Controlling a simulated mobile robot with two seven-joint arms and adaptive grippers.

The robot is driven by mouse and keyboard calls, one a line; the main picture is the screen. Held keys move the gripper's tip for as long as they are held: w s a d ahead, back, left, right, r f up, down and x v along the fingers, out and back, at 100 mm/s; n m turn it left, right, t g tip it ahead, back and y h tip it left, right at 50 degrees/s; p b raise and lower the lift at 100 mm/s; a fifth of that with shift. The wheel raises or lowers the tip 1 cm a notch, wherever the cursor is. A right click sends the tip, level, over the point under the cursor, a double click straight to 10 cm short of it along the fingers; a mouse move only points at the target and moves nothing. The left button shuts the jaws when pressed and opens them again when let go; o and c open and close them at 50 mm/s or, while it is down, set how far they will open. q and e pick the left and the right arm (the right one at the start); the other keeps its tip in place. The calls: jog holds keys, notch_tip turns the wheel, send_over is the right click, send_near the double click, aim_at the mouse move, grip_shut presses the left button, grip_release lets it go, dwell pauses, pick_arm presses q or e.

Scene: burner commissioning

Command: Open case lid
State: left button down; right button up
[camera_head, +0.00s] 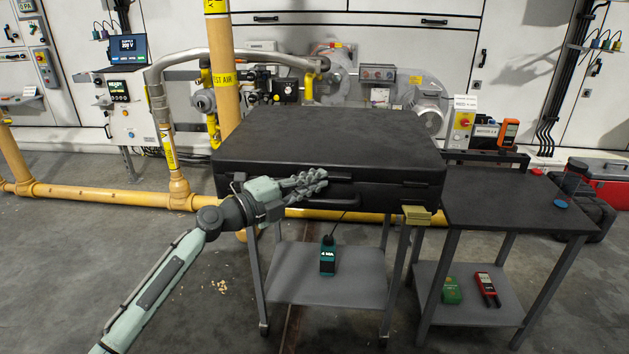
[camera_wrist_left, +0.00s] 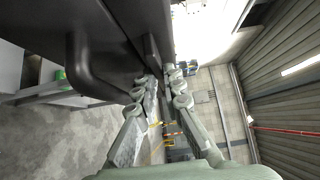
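The black case (camera_head: 330,135) lies flat on a grey cart, its lid (camera_head: 335,128) shut. Its front face has a handle (camera_head: 330,208), and a dark side of the case fills the upper left of the left wrist view (camera_wrist_left: 60,25). My left gripper (camera_head: 318,181) is at the case's front, at the height of the lid seam and just above the handle. In the left wrist view its two fingertips (camera_wrist_left: 168,82) are apart, with the dark case edge close to or between them. Whether they touch it I cannot tell. My right gripper is not in view.
The cart's lower shelf (camera_head: 295,285) holds a teal device (camera_head: 328,255). A dark side table (camera_head: 510,200) stands close on the right, with red and green instruments below. A yellow pipe (camera_head: 222,70) rises behind the case's left. The front floor is open.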

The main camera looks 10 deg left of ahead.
pick_arm(q)
jog(key=shift+r, duration=0.1)
dwell(0.3)
jog(key=shift+r, duration=0.35)
jog(key=w+r, duration=0.4)
jog(key=r, duration=0.8)
jog(key=w+r+b, duration=0.1)
jog(key=w+r, duration=0.4)
jog(key=r, duration=0.8)
jog(key=shift+w+r, duration=0.25)
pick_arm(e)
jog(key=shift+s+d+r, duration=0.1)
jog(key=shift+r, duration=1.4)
